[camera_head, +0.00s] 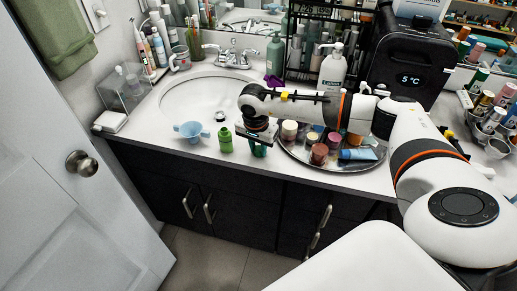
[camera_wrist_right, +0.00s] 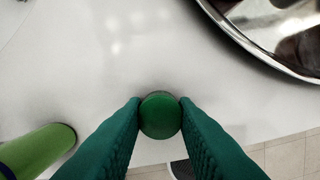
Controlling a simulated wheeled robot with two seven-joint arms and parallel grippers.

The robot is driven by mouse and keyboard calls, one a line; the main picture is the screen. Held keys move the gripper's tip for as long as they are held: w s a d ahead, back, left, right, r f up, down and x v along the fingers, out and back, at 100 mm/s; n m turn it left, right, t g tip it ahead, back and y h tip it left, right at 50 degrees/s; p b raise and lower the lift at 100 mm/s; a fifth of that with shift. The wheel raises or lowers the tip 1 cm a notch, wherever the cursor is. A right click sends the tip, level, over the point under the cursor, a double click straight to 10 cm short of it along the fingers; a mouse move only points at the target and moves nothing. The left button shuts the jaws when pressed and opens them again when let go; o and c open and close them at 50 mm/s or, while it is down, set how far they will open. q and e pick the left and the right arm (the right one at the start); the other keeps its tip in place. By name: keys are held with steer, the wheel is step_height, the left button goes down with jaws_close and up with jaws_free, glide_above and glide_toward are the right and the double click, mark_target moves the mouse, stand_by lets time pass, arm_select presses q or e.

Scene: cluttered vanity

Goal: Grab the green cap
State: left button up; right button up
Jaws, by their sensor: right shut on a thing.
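The green cap (camera_wrist_right: 160,116) is a small round dark green piece, seen from above in the right wrist view. My right gripper (camera_head: 259,150) points down near the front edge of the counter. In the wrist view, its two dark green ribbed fingers (camera_wrist_right: 160,108) are closed against both sides of the cap. In the head view the cap cannot be told apart from the green fingers. My left gripper is in neither view.
A bright green bottle (camera_head: 225,140) stands just left of my right gripper, with a light blue cup (camera_head: 190,131) farther left. A round mirrored tray (camera_head: 335,165) with several jars is to the right. The sink (camera_head: 205,97) lies behind.

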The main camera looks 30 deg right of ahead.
mark_target(258, 149)
step_height(258, 149, up, 10)
steer(key=b, duration=0.2)
stand_by(0.8)
